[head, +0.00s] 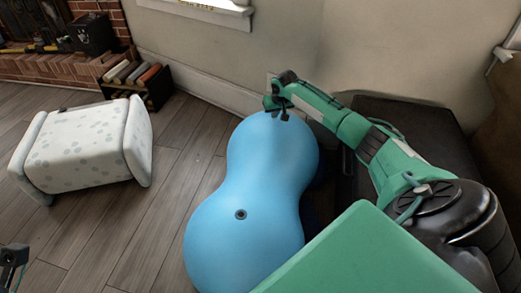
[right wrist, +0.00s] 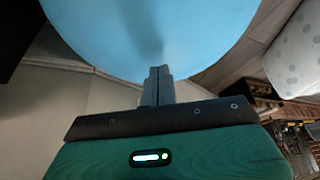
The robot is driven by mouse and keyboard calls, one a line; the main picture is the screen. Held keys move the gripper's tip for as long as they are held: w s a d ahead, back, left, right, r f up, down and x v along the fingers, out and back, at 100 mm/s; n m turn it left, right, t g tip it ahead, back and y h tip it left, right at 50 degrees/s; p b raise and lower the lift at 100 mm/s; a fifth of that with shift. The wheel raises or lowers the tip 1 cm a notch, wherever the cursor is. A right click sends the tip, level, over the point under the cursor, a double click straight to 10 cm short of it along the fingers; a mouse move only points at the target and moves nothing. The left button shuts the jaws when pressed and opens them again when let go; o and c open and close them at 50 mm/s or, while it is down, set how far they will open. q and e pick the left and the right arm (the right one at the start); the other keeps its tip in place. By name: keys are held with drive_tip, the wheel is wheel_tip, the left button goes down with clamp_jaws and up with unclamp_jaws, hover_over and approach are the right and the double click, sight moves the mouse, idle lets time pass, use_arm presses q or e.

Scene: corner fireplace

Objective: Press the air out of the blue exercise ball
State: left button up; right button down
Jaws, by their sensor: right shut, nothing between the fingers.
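The blue exercise ball (head: 262,200) is peanut-shaped, with two rounded lobes and a narrower waist. It stands on the floor in the middle of the head view and looks full and rounded. A small dark valve (head: 240,214) shows on its near lobe. My right gripper (head: 276,107) is at the top edge of the far lobe. In the right wrist view its fingers (right wrist: 158,84) are shut together with nothing between them, and the ball (right wrist: 150,30) fills the top. I cannot tell whether they touch it. Part of my left gripper (head: 12,256) shows at the lower left edge, away from the ball.
A white patterned cushioned stool (head: 85,145) stands on the wooden floor at left. Floor between stool and ball is clear.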

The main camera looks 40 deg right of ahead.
drive_tip(key=shift+f, duration=0.1)
idle(0.3)
drive_tip(key=shift+f, duration=0.65)
